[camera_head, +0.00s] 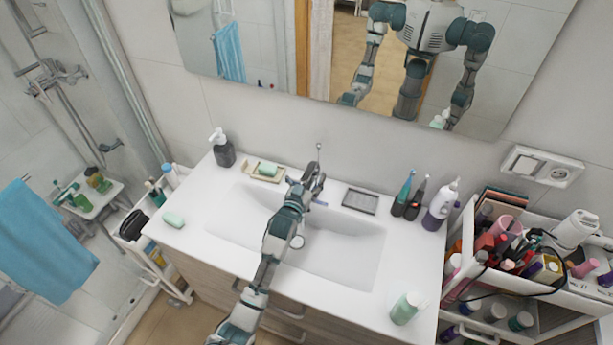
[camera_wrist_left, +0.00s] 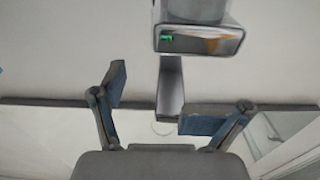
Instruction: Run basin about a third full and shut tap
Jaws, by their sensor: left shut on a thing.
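The white basin (camera_head: 345,250) is set in the counter; its floor and round drain (camera_head: 297,242) show, and I cannot make out a water level or a stream. The chrome tap stands at the basin's back edge, its thin upright lever (camera_head: 319,152) showing above my left gripper (camera_head: 313,180), which covers most of the tap. In the left wrist view, the tap's shiny metal part (camera_wrist_left: 170,85) runs between the two fingers of the left gripper (camera_wrist_left: 155,105). The left gripper is shut on the tap.
A dark soap bottle (camera_head: 223,150) and soap dish (camera_head: 264,172) stand left of the tap. A grey tray (camera_head: 360,201), toothbrushes (camera_head: 403,190) and a white-purple bottle (camera_head: 440,206) stand right. A green bottle (camera_head: 407,308) is near the front. A loaded cart (camera_head: 570,297) stands at right.

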